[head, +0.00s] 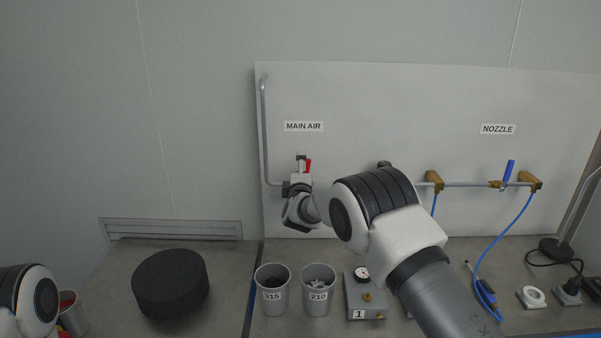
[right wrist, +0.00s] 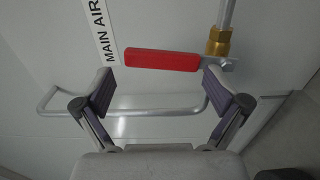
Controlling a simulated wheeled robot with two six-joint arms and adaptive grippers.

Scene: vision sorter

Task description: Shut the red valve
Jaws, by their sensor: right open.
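The red valve handle (head: 308,166) is on the wall panel below the MAIN AIR label, partly hidden by my right gripper. It points up, across the line of the horizontal pipe. In the right wrist view the red handle (right wrist: 162,60) runs left from a brass fitting (right wrist: 218,42), at right angles to the pipe there. My right gripper (head: 302,165) is at the valve. In the right wrist view the right gripper (right wrist: 168,85) is open, its fingertips spread towards the handle's two ends; I see no grip on it. My left gripper is out of view.
A blue-handled valve (head: 508,173) sits at the NOZZLE label, with blue hoses hanging below the pipe. Two cups (head: 272,290), a grey gauge box (head: 366,298) and a black round block (head: 170,284) stand on the bench. A lamp base (head: 560,250) is at the right.

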